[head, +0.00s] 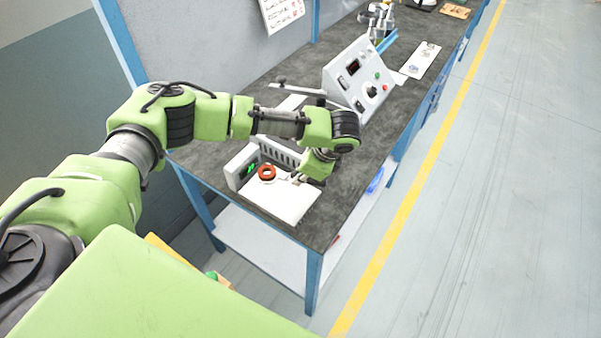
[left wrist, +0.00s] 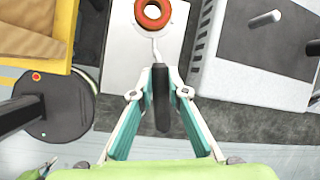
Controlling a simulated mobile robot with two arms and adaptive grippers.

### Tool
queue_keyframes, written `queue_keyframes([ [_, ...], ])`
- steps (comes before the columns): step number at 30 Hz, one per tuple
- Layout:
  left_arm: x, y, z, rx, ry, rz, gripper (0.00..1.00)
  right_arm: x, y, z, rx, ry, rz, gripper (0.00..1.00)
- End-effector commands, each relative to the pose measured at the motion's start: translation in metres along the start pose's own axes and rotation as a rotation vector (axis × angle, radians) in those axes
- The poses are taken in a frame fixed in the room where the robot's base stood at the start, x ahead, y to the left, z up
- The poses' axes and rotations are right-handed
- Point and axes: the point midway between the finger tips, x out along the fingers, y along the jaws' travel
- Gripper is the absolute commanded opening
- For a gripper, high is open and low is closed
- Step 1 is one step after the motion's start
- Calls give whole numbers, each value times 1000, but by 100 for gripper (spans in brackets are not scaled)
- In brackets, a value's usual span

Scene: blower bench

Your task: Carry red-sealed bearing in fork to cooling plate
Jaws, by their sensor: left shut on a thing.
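The red-sealed bearing (head: 266,172) is a red ring with a pale centre, over the white cooling plate (head: 290,203) in the head view, close to the slotted unit. The bearing also shows at the top of the left wrist view (left wrist: 153,13), at the end of the fork's thin metal stem. My left gripper (head: 298,179) is shut on the fork's dark handle (left wrist: 161,98), with its teal fingers on either side. The bearing's far edge is cut off in the wrist view. I cannot tell whether it touches the plate. My right gripper is not in view.
A control box (head: 358,78) with knobs stands farther along the dark bench (head: 345,190). A yellow floor line (head: 420,190) runs along the aisle. A yellow-edged bin holds a brown box (left wrist: 32,30).

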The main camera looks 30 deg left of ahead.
Motion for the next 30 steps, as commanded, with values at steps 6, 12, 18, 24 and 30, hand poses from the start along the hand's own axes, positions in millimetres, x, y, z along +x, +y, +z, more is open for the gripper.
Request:
queue_keyframes([
  [6, 6, 1, -3, 0, 0, 0, 0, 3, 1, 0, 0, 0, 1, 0],
  [12, 11, 2, -5, 0, 0, -1, 0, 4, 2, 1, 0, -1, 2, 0],
  [18, 17, 3, -7, -1, -1, -1, 0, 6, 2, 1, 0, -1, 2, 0],
  [24, 22, 4, -9, 0, -1, -1, 0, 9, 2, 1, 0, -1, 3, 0],
  [30, 27, 6, -12, 0, -1, 0, 0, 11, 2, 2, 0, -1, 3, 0],
])
